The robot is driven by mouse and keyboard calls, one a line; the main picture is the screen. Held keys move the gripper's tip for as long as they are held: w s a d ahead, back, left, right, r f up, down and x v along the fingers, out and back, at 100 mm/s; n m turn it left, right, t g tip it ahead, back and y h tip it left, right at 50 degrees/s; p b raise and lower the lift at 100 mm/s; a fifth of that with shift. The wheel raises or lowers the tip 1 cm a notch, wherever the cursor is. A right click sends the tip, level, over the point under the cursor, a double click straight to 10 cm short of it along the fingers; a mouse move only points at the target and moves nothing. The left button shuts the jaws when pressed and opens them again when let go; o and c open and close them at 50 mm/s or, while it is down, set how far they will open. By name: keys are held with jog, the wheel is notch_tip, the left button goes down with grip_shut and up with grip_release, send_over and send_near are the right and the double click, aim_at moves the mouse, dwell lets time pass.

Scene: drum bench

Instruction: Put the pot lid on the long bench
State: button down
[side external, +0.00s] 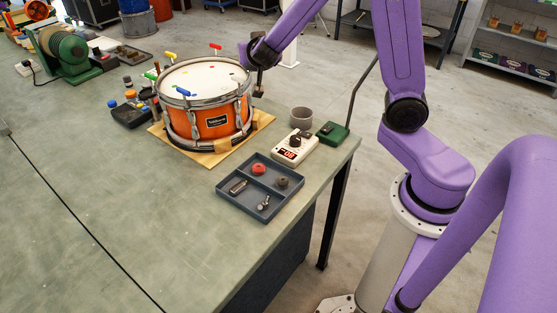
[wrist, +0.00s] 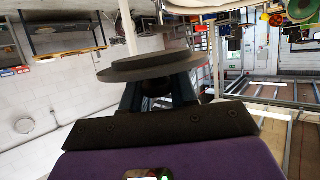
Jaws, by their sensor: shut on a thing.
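My gripper (wrist: 157,88) is shut on a dark round stepped disc, which looks like the pot lid (wrist: 150,66); it sits across the fingertips in the wrist view. In the side external view my gripper (side external: 259,84) is small and dark, just behind the right edge of the orange drum, and the lid cannot be made out clearly. The long bench (side external: 100,170) is the green-topped table running across the side external view. Whether the lid touches anything is not clear.
The drum (side external: 213,123) stands on a wooden board, with small coloured keys around its rim. A grey tray (side external: 234,202), a white meter (side external: 295,148), a grey cup (side external: 301,117) and a green box (side external: 333,132) lie near the right edge. The left front of the bench is clear.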

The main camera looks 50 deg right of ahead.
jog(key=s+a+f+n+t+y, duration=0.25)
jog(key=s+a+n+y, duration=0.25)
jog(key=s+a, duration=0.25)
jog(key=w+d+r, duration=0.3)
jog(key=w, duration=0.6)
jog(key=w+d+r, duration=0.2)
jog(key=w+d, duration=0.1)
jog(key=w, duration=0.5)
jog(key=w+d+n+y, duration=0.1)
jog(key=w+d, duration=0.2)
jog(key=d, duration=0.5)
jog(key=w+d+n+y, duration=0.1)
jog(key=w+d+y, duration=0.1)
jog(key=w+d, duration=0.35)
jog(key=s+f+n+g+y, duration=0.1)
jog(key=s+f+n+y, duration=0.2)
jog(key=f, duration=0.4)
jog(key=s+d+f+n+g+y, duration=0.1)
jog(key=s+f+n+y, duration=0.3)
jog(key=f, duration=0.3)
jog(key=s+f+n+g+y, duration=0.1)
jog(key=s+f+n+y, duration=0.2)
jog(key=f, duration=0.4)
jog(key=shift+s+d+y, duration=0.15)
jog(key=shift+s+y, duration=0.1)
jog(key=shift+s, duration=0.4)
jog(key=shift+s+d+y, duration=0.1)
jog(key=shift+s+y, duration=0.15)
jog(key=shift+s, duration=0.35)
jog(key=shift+f, duration=2.05)
